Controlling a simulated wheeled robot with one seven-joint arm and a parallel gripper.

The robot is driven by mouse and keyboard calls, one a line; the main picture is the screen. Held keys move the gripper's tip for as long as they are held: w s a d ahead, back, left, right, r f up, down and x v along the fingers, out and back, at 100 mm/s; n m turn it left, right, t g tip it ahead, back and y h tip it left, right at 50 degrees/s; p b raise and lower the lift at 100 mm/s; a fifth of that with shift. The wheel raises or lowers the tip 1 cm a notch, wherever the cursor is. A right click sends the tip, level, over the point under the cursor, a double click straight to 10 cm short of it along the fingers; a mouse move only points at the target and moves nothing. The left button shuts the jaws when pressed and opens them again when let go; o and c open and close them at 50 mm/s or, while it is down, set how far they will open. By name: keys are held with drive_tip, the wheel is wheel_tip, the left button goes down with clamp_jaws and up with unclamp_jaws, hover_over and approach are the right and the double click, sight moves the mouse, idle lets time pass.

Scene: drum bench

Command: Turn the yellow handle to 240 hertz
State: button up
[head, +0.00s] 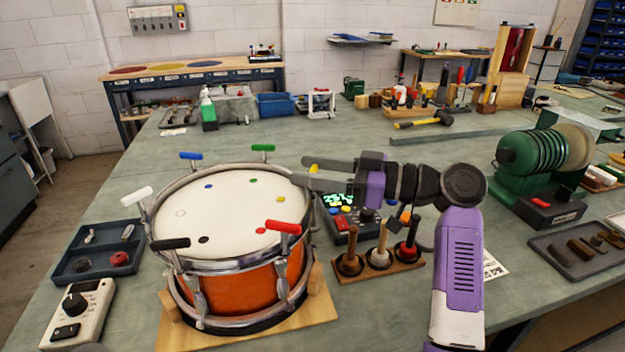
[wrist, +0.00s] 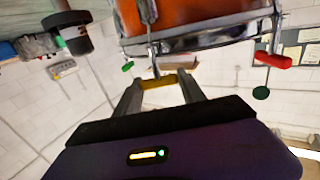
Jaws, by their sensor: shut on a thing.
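The orange drum (head: 245,290) stands on a wooden base, with colored handles around its rim. The yellow handle (head: 314,165) is at the rim's right side, partly hidden by my gripper. In the wrist view, the yellow handle (wrist: 157,82) lies crosswise between my fingertips. My gripper (head: 303,178) reaches in from the right and is shut on the handle; it also shows in the wrist view (wrist: 161,88). A tuner box (head: 343,219) behind my arm shows green digits, too small and partly hidden to read surely.
The red handle (head: 283,227) and green handle (head: 263,148) are the rim neighbors. A dark tray (head: 97,252) and a grey meter (head: 80,308) lie left of the drum.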

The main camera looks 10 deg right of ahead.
idle(0.3)
drive_tip(key=o, duration=1.4)
drive_tip(key=shift+c, duration=0.2)
drive_tip(key=v, duration=0.7)
drive_tip(key=shift+d+b, duration=0.3)
drive_tip(key=shift+d, duration=0.1)
drive_tip(key=shift+s, duration=0.1)
